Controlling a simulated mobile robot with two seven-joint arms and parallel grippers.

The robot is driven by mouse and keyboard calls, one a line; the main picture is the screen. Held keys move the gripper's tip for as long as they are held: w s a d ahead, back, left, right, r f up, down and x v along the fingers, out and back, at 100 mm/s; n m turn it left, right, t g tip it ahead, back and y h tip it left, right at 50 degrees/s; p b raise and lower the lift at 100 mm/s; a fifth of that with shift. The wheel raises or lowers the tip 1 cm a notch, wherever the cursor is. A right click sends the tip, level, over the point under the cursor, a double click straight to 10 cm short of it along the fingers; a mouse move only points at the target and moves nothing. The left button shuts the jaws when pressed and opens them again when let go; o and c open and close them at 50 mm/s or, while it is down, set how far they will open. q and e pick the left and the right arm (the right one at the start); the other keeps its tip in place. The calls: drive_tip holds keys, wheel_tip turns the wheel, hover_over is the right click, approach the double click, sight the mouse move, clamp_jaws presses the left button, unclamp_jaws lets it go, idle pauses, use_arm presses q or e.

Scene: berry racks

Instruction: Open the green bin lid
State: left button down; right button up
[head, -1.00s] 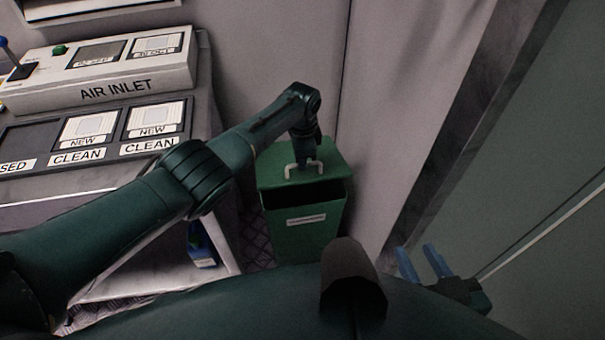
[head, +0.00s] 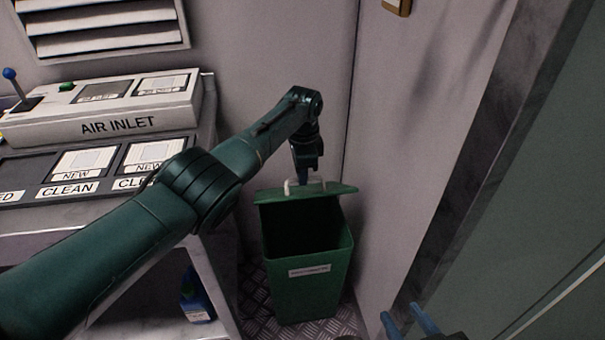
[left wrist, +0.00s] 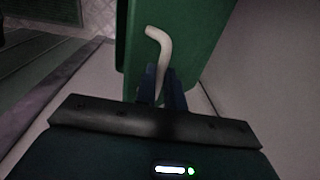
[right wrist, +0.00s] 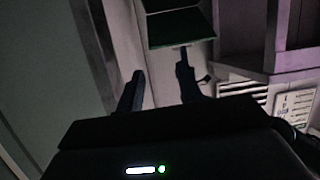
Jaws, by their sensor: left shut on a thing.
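The green bin (head: 308,285) stands on the floor in the corner, with a pale label on its front. Its lid (head: 340,190) is raised at a tilt, and the dark inside of the bin shows below it. My left gripper (head: 308,181) is shut on the pale lid handle (head: 290,187). In the left wrist view the handle (left wrist: 157,50) runs between the fingers (left wrist: 162,85), with the green lid (left wrist: 190,30) behind it. My right gripper (head: 408,322) is at the bottom right, open and empty; its fingers (right wrist: 160,85) stand apart in the right wrist view.
A metal bench (head: 110,228) with the air inlet box (head: 110,118) and tray labels stands left of the bin. A blue bottle (head: 196,298) is under it. Walls close in behind and right of the bin. The patterned floor (head: 262,318) shows around the bin's base.

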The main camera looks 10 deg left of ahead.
use_arm(q)
drive_tip(key=c, duration=1.9)
unclamp_jaws()
drive_tip(key=shift+a+f, duration=0.4)
drive_tip(key=shift+f, duration=0.1)
drive_tip(key=shift+c, duration=0.2)
drive_tip(key=shift+o, duration=0.8)
drive_tip(key=shift+w+f, duration=0.2)
drive_tip(key=shift+o, duration=1.5)
drive_tip(key=shift+d+r, duration=0.2)
drive_tip(key=shift+r, duration=0.05)
use_arm(e)
drive_tip(key=shift+w+d+f, duration=0.1)
drive_tip(key=shift+w, duration=0.05)
use_arm(q)
drive_tip(key=shift+r, duration=0.1)
